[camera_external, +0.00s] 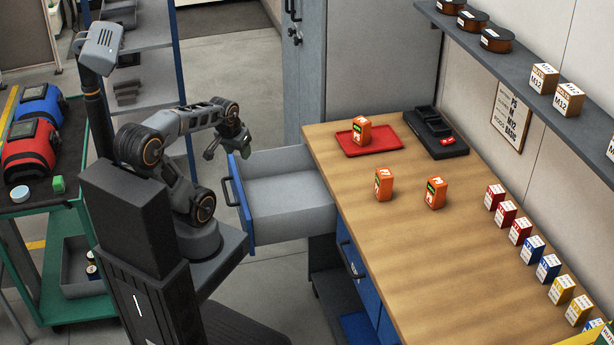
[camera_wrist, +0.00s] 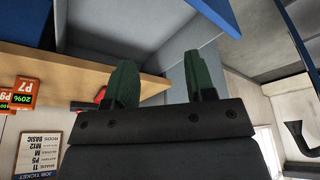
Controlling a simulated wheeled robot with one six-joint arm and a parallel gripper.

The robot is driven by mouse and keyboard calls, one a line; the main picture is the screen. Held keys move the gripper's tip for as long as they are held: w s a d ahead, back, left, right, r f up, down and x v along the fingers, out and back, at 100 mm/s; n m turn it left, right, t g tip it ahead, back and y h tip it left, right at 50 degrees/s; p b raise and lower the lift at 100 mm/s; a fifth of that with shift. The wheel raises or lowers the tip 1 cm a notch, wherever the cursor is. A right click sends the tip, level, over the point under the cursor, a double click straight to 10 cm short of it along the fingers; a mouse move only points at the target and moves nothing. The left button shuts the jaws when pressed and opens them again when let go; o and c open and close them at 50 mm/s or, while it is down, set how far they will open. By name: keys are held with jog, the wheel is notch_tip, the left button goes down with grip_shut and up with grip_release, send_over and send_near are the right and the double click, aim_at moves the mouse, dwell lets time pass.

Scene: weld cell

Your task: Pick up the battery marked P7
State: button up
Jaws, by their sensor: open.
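Three orange batteries with white labels stand upright in the external view; their markings are too small to read there. One battery (camera_external: 361,131) is on the red tray (camera_external: 378,149), one (camera_external: 384,185) on the bare bench, another (camera_external: 436,193) right of it. In the upside-down wrist view, the battery marked P7 (camera_wrist: 25,90) stands at the left edge, with another orange battery partly cut off beside it. P7 appears to be the left one on the bare bench. My gripper (camera_external: 216,155) is open and empty, left of the bench; its green fingers show in the wrist view (camera_wrist: 158,82).
An open grey drawer (camera_external: 290,190) with a blue front juts from the bench (camera_external: 400,240) near my gripper. A black holder (camera_external: 436,140) stands behind the tray. Several coloured boxes (camera_external: 520,231) line the wall side. A shelf (camera_external: 580,105) hangs above. Bench space around the batteries is clear.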

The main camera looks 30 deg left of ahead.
jog(key=o, duration=0.7)
jog(key=shift+c, duration=0.2)
jog(key=m+t+h+p, duration=0.1)
jog(key=m+t+h, duration=0.4)
jog(key=m+h, duration=0.5)
send_near(383, 173)
jog(key=p+x, duration=0.1)
jog(key=x, duration=0.4)
jog(key=shift+d+f, duration=0.15)
jog(key=shift+d, duration=0.05)
jog(key=shift+p+x, duration=0.75)
jog(key=shift+x, duration=1.85)
